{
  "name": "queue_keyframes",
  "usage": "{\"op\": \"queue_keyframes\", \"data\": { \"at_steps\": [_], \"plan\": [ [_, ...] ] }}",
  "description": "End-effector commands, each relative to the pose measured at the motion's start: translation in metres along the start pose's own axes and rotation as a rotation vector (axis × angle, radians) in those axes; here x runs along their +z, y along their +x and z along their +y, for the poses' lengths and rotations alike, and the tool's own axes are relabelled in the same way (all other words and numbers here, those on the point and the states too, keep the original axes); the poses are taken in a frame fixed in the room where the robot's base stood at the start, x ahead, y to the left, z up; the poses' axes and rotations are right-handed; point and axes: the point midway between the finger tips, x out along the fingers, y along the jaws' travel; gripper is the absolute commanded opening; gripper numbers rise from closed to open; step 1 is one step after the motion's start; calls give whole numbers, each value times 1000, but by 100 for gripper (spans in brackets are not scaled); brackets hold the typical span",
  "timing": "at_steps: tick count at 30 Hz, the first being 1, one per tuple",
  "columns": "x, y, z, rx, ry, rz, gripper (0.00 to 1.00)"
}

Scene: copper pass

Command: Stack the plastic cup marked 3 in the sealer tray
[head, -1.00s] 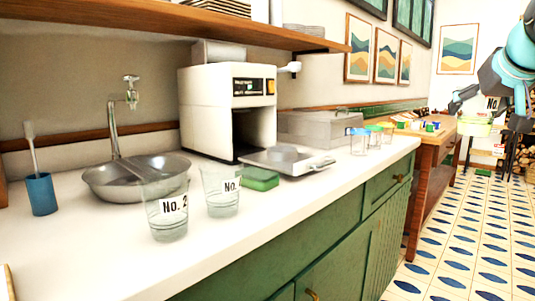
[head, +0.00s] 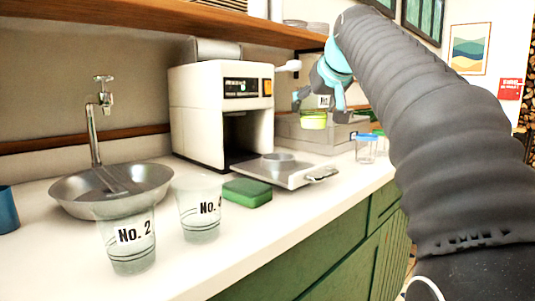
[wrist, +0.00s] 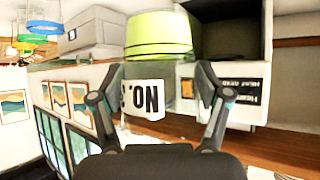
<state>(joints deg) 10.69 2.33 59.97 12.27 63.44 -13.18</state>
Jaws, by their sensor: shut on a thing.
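My gripper (head: 322,92) is shut on a clear plastic cup with yellow-green in its lower part (head: 313,120). In the wrist view, the fingers (wrist: 162,95) hold the cup's sides (wrist: 160,45); its label starts "No." but the digit is not clearly readable. The cup is held in the air behind and to the right of the sealer tray (head: 308,178). That metal tray, with a raised round holder (head: 279,164) and a handle, sticks out from the white sealer (head: 190,115). The holder looks empty.
Cup No. 2 (head: 130,248) and another clear cup (head: 200,222), its digit unclear, stand at the front. A green sponge (head: 247,192) lies beside the tray. The sink (head: 70,198) is left. Lidded cups (head: 366,150) stand at right. A shelf (head: 240,28) hangs above.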

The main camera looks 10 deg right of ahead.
Motion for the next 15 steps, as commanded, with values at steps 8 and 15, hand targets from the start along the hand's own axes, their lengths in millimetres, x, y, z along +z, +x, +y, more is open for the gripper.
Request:
{"op": "queue_keyframes", "data": {
  "at_steps": [8,15],
  "plan": [
    [1,57,-38,-15,-9,-3,34],
    [1,96,-57,-12,-8,-2,34]
  ]
}}
